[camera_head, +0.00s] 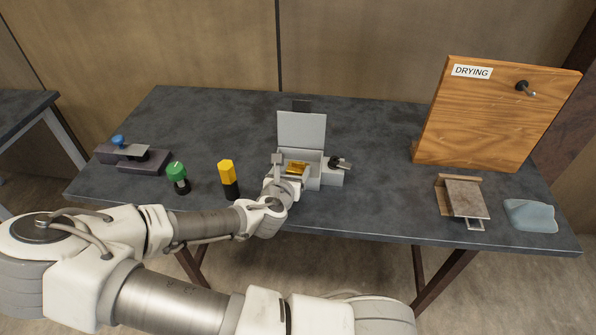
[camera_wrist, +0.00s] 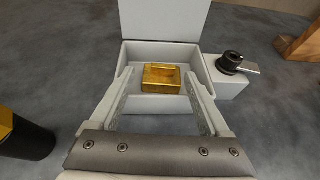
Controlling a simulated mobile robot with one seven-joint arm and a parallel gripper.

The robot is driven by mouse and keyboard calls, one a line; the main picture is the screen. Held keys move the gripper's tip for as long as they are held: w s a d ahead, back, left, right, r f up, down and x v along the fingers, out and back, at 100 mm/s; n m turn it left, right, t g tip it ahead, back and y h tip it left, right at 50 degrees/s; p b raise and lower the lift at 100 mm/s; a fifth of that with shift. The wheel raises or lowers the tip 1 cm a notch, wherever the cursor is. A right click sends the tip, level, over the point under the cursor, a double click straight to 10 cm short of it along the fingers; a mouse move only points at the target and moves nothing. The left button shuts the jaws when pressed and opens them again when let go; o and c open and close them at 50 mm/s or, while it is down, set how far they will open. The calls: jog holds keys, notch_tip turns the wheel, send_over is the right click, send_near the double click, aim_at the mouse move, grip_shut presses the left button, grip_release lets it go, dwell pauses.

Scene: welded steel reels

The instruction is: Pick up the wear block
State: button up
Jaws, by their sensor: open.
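The wear block is most likely the gold block (camera_wrist: 161,78) lying inside an open grey box (camera_wrist: 213,65). In the head view the gold block (camera_head: 296,168) shows inside the box (camera_head: 313,180), whose lid (camera_head: 302,130) stands raised at the back. My gripper (camera_wrist: 161,95) is open in the wrist view. Its two fingers reach toward the box, one on each side of the block, with nothing between their near parts. I cannot tell how far the tips are above the block. In the head view my gripper (camera_head: 279,168) is at the box's left front, partly hidden by my wrist.
A black knob or latch (camera_head: 340,163) sits on the box's right side. Left stand a yellow-black piece (camera_head: 228,178), a green-topped piece (camera_head: 178,175) and a grey fixture (camera_head: 133,158). Right are a wooden DRYING board (camera_head: 490,115), a plate on a holder (camera_head: 465,198) and a blue-grey cloth-like piece (camera_head: 530,215).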

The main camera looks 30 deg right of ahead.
aim_at(298, 163)
jog(key=shift+d+b+x, duration=0.2)
jog(key=shift+b+x, duration=0.25)
jog(key=shift+x, duration=2.15)
jog(key=shift+s, duration=0.15)
jog(key=shift+r, duration=0.1)
grip_shut()
